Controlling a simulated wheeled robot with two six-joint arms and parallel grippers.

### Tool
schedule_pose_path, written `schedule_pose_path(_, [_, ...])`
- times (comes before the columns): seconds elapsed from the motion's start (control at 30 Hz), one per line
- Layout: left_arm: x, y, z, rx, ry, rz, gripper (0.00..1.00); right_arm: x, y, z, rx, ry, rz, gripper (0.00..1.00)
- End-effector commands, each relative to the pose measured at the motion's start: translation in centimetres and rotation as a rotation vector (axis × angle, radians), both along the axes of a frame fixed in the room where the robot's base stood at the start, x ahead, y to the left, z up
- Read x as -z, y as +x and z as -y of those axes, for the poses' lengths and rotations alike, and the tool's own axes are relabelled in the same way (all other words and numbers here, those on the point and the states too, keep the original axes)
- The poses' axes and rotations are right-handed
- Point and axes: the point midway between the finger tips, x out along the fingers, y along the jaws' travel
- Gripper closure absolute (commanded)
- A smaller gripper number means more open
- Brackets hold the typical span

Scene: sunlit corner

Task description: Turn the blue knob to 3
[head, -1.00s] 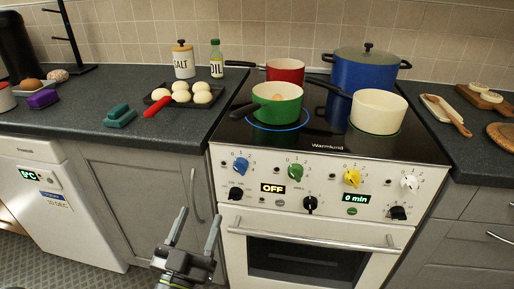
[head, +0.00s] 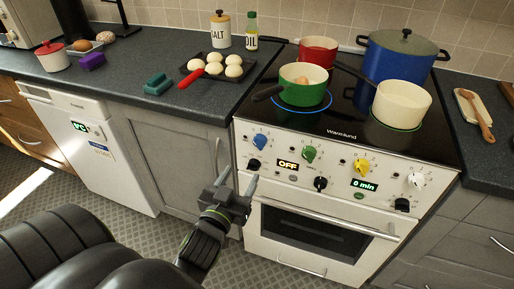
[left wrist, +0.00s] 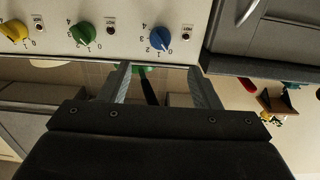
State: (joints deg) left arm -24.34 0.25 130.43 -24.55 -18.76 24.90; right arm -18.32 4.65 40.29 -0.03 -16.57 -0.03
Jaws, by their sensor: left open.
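The blue knob (head: 260,142) is at the left end of the white stove's control panel (head: 340,163), with numbers around it. I cannot tell for certain which number it points to. It also shows in the left wrist view (left wrist: 160,40), where the panel appears upside down. My left gripper (head: 240,177) is open and empty, in front of the stove's left edge and below the knob in the head view. In the left wrist view its two fingers (left wrist: 163,82) point toward the panel, apart from the knob. My right gripper is not in view.
Green (head: 310,153), yellow (head: 361,167) and white knobs (head: 415,180) line the panel, with small black knobs below. The oven handle (head: 318,217) runs beneath. A green pan (head: 303,86) sits on a blue-lit ring.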

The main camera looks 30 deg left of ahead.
Motion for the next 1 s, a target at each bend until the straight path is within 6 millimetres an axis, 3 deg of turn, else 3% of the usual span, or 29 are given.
schedule_pose_path(0.6, [-0.1,10.3,-2.5,0.0,0.004,0.001,0.43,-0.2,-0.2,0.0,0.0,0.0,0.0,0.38])
schedule_pose_path(0.8, [-0.1,11.7,-2.8,0.0,0.001,0.002,0.43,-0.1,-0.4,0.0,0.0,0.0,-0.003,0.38])
schedule_pose_path(1.0, [-0.1,11.9,-2.9,0.0,0.001,0.001,0.43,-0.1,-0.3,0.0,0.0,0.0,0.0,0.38])
